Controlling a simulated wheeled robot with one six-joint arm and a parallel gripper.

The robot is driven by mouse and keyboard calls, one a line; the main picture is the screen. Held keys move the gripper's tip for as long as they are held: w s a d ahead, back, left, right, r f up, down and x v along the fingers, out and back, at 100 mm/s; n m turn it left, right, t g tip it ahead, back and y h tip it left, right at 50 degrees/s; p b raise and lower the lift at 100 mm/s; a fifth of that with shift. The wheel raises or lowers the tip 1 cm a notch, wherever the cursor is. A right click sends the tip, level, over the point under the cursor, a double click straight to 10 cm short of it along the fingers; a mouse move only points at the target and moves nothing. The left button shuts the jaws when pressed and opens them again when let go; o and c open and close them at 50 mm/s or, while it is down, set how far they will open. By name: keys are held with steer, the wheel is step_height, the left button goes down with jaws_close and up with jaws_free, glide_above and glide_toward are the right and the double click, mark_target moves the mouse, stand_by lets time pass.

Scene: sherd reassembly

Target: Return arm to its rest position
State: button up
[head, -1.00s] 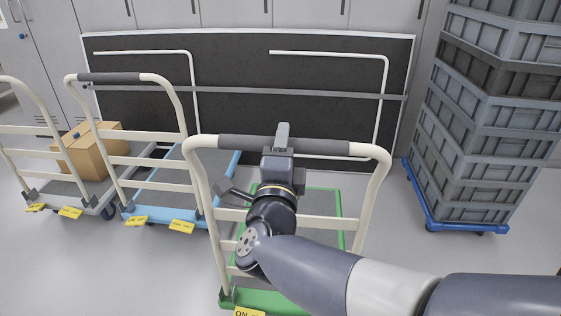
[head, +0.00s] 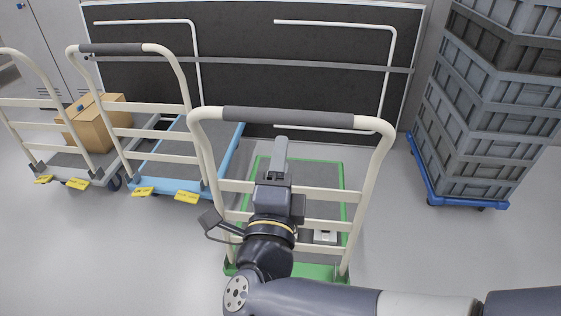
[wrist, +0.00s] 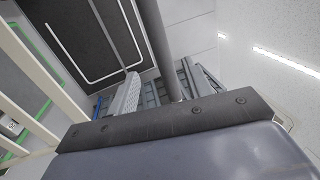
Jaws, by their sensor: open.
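My gripper (head: 279,150) points away from me in the head view, in front of the green-edged cart (head: 345,205) and below the level of its handle bar. It holds nothing that I can see. In the wrist view my gripper's two grey fingers (wrist: 154,92) stand apart with a gap between them. The cart's handle bar (wrist: 156,40) runs up the wrist view beyond the fingers.
A blue cart (head: 165,175) and a grey cart with a cardboard box (head: 95,122) stand at the left. Stacked grey crates (head: 480,110) on a blue dolly (head: 465,202) stand at the right. A black panel (head: 240,90) is behind. A small white item (head: 325,237) lies on the green-edged cart.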

mark_target(287, 123)
steer(key=shift+w, duration=0.1)
stand_by(0.3)
steer(key=w, duration=0.3)
steer(key=w+r, duration=0.1)
steer(key=w, duration=0.3)
steer(key=w+r+b, duration=0.1)
steer(key=w, duration=0.2)
steer(key=shift+w+d+r, duration=0.1)
steer(key=shift+w+d, duration=0.1)
steer(key=shift+w, duration=0.15)
steer(key=shift+s, duration=0.1)
steer(key=s+f+p, duration=0.1)
steer(key=s+f, duration=0.1)
steer(key=s, duration=0.9)
steer(key=w+r, duration=0.2)
steer(key=w, duration=1.3)
steer(key=shift+d+r, duration=0.1)
